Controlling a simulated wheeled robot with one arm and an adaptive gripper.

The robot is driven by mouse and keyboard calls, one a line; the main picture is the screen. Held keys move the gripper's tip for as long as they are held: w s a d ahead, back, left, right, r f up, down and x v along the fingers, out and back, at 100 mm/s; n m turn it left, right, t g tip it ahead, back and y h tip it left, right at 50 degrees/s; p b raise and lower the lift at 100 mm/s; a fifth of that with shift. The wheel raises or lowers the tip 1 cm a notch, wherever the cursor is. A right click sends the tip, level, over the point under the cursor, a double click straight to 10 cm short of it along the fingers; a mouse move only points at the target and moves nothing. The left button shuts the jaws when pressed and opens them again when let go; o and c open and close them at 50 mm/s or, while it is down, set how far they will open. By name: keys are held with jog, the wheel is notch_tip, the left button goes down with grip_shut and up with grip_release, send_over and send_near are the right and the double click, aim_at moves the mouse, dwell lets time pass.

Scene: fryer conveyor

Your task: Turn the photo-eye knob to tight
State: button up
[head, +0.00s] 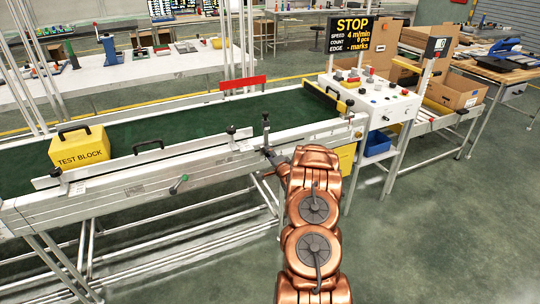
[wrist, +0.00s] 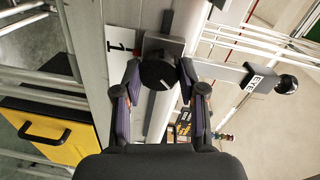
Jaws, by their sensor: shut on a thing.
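The photo-eye knob (wrist: 158,74) is a dark round knob on a grey metal block at the conveyor's side rail in the wrist view. My gripper (wrist: 160,78) has one purple-padded finger on each side of the knob and is shut on it. The knob's setting cannot be read. A white plate (wrist: 119,46) with a black mark sits beside the block. In the head view my gripper (head: 270,153) is at the conveyor's near rail, mostly hidden by my copper arm, and the knob cannot be made out.
The green conveyor belt (head: 190,118) carries a yellow TEST BLOCK (head: 78,150) at the left. A black post (head: 266,127) stands on the near rail by my gripper. The control box (head: 375,98) and a STOP display (head: 352,34) are at the right. Floor in front is clear.

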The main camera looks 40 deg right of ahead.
jog(key=o, duration=1.1)
jog(key=shift+o, duration=0.2)
jog(key=v, duration=1.2)
